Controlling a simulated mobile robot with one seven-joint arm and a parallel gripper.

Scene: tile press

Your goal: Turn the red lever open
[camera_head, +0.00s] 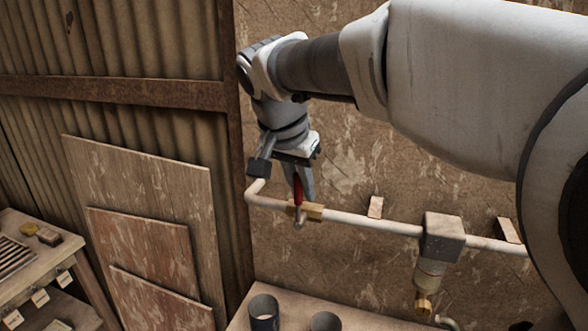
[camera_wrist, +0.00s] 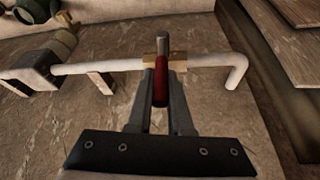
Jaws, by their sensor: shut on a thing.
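The red lever (camera_head: 297,187) sits on a brass valve (camera_head: 312,212) on a pale pipe (camera_head: 365,222) along the wall. In the head view the lever stands upright, across the pipe. My gripper (camera_head: 298,190) is at the valve, with its fingers on the lever. In the wrist view the red lever (camera_wrist: 161,82) lies between the two dark fingers of my gripper (camera_wrist: 161,95), which are closed on it. The brass valve (camera_wrist: 150,64) shows just behind it. The fingers hide part of the lever's sides.
A square block (camera_head: 443,238) with a brass-tipped fitting (camera_head: 425,300) is on the pipe to the right. Two dark cups (camera_head: 264,312) stand on a wooden bench (camera_head: 290,299) below. Wooden boards (camera_head: 150,215) lean at the left. A shelf table stands at far left.

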